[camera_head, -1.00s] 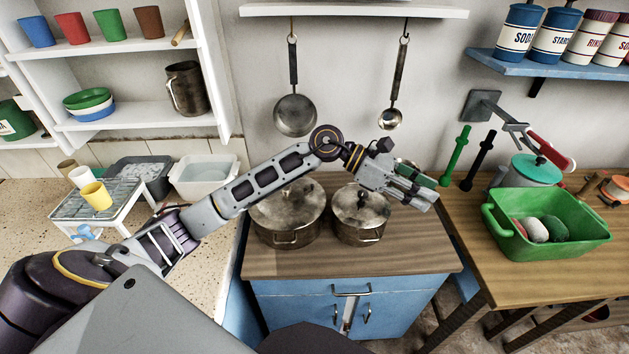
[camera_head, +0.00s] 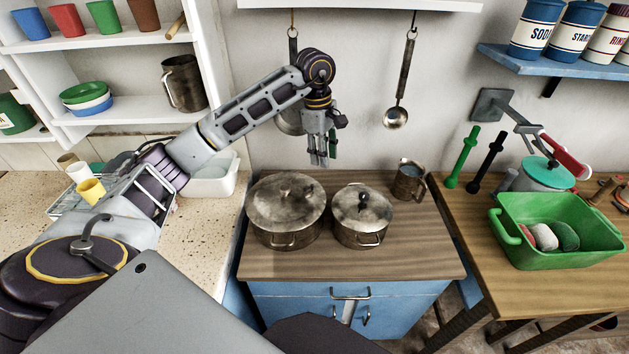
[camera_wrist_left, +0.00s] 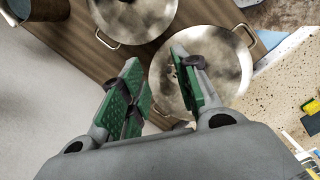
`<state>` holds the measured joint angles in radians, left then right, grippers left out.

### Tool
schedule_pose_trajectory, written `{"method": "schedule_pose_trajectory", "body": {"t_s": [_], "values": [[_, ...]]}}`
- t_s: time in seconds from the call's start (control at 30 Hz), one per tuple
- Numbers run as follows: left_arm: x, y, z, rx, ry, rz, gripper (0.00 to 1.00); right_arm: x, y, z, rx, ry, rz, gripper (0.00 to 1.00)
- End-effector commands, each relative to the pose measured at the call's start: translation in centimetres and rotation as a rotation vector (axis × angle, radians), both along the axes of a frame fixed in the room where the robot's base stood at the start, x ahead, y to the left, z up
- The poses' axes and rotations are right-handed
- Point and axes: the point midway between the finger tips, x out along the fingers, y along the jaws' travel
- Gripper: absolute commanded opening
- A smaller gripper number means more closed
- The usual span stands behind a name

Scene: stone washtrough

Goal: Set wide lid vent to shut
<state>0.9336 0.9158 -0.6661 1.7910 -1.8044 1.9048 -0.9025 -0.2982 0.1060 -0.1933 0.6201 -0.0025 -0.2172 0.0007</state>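The wide pot with its wide grey metal lid (camera_head: 286,203) stands on the left of the wooden cabinet top. The lid has small fittings near its middle; the vent's setting is too small to read. The lid also shows in the left wrist view (camera_wrist_left: 222,58), partly hidden by a finger. My left gripper (camera_head: 319,164) hangs fingers down, above and behind the two pots, apart from them. In the left wrist view its green-padded fingers (camera_wrist_left: 156,60) are spread, with nothing between them. My right gripper is not in view.
A narrower lidded pot (camera_head: 361,215) stands close to the right of the wide one. A metal jug (camera_head: 408,181) stands at the back right. A ladle (camera_head: 397,115) hangs on the wall. The cabinet top's front (camera_head: 340,262) is clear.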

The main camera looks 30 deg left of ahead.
Motion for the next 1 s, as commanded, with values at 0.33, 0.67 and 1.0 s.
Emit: {"method": "schedule_pose_trajectory", "body": {"t_s": [0.33,0.67,1.0], "values": [[-0.4,3.7,1.3,0.115,0.03,0.021,0.31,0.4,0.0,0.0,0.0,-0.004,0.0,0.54],[-0.4,3.6,1.1,0.112,0.03,0.02,0.31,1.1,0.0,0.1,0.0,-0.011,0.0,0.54],[-0.4,3.6,-0.8,0.112,0.032,0.021,0.31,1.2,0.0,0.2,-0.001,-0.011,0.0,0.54]]}}
